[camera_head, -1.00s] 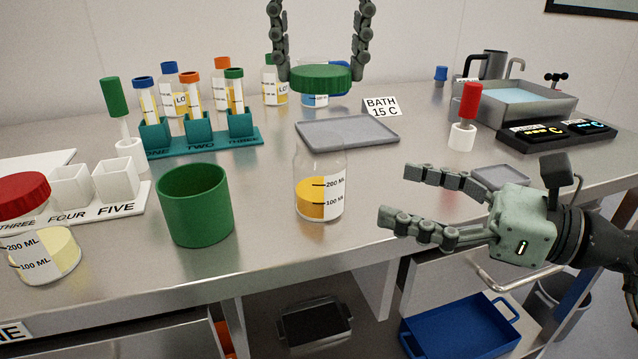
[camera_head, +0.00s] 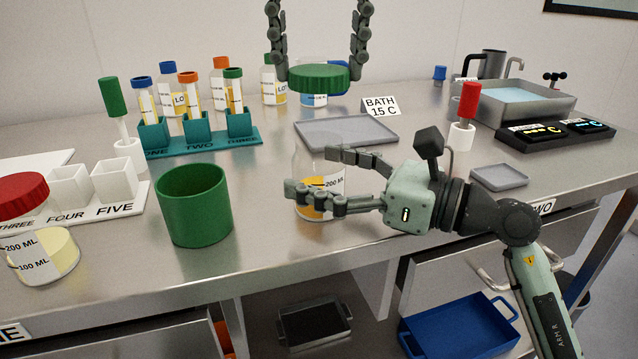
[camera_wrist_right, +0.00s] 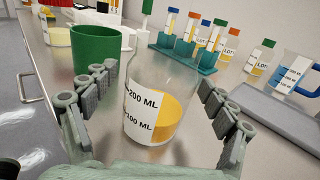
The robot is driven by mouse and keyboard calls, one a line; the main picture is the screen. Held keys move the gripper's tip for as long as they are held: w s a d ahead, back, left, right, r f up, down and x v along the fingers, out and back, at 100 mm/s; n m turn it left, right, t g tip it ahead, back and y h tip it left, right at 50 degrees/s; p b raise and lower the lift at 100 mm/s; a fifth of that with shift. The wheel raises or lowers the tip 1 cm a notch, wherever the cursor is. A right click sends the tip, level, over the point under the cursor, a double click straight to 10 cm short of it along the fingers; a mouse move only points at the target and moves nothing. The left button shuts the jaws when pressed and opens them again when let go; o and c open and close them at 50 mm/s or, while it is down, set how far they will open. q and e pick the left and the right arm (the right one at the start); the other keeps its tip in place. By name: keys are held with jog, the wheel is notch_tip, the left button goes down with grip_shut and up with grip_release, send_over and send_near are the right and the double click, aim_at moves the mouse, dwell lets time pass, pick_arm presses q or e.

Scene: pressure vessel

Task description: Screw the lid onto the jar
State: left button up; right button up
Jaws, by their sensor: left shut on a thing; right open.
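A clear jar (camera_head: 312,208) with a white scale label and yellow contents stands upright and open on the bench, below the lid. It also shows in the right wrist view (camera_wrist_right: 160,100), between the two open fingers. The green lid (camera_head: 319,77) is held level in the air above and behind the jar. My left gripper (camera_head: 319,70) is shut on the lid from above. My right gripper (camera_head: 325,178) is open with its fingers around the jar, partly hiding it in the head view. I cannot tell whether a finger touches the jar.
A green cup (camera_head: 194,205) stands left of the jar, near my right fingers. A grey tray (camera_head: 347,131) lies behind the jar. A teal tube rack (camera_head: 200,142) is at the back left.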

jog(key=shift+c, duration=0.6)
jog(key=c, duration=1.7)
pick_arm(q)
send_over(319, 139)
jog(key=shift+s+f, duration=0.1)
jog(key=shift+f, duration=2.4)
jog(key=shift+f, duration=0.15)
jog(key=shift+f, duration=0.75)
jog(key=shift+f, duration=0.6)
